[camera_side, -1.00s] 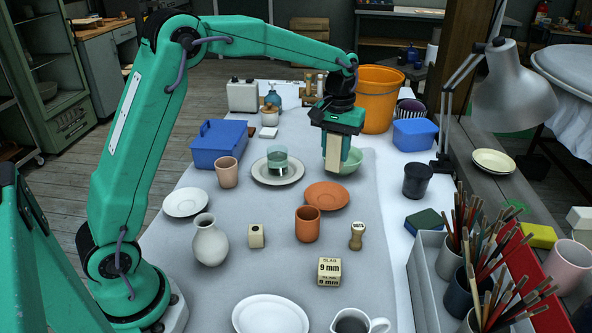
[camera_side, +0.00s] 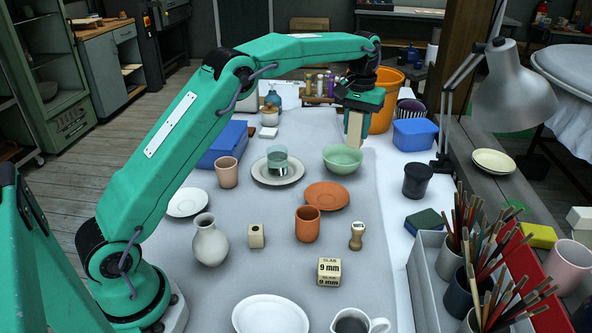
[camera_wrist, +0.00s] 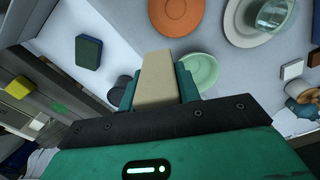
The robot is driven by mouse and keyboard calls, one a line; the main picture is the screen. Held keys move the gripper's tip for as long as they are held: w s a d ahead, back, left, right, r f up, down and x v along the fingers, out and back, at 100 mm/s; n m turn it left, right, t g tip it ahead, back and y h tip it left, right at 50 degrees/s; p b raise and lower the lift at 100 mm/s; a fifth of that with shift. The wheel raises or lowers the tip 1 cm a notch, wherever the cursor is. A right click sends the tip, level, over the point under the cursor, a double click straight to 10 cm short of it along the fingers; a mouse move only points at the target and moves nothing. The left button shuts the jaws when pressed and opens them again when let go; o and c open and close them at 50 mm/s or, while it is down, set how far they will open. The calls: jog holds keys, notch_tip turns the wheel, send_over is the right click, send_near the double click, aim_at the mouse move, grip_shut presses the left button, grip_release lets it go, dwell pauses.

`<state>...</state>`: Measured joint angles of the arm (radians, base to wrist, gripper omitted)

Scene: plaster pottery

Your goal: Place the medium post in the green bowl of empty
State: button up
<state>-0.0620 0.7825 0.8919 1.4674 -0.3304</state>
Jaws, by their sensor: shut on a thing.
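A plain beige rectangular post (camera_side: 355,132) is held upright in my gripper (camera_side: 358,118), above the work table. It also shows between the fingers in the wrist view (camera_wrist: 158,80). My gripper is shut on the post. The pale green bowl (camera_side: 343,160) stands on the grey cloth, just below and left of the post in the side view. In the wrist view, the bowl (camera_wrist: 204,68) lies right of the post, partly covered by a finger. The post looks clear of the bowl; the visible inside of the bowl looks empty.
A terracotta plate (camera_side: 327,195) lies in front of the bowl. A white plate with a glass (camera_side: 278,163) is to its left. A dark cup (camera_side: 418,180) and blue box (camera_side: 414,134) stand to the right. An orange bucket (camera_side: 388,90) is behind my gripper.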

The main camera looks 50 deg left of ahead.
jog(key=shift+a, duration=0.1)
jog(key=w+a+f, duration=0.3)
jog(key=a+f, duration=0.4)
jog(key=a, duration=0.4)
jog(key=shift+w, duration=0.3)
jog(key=shift+f, duration=1.95)
jog(key=shift+f, duration=0.1)
jog(key=o, duration=1.1)
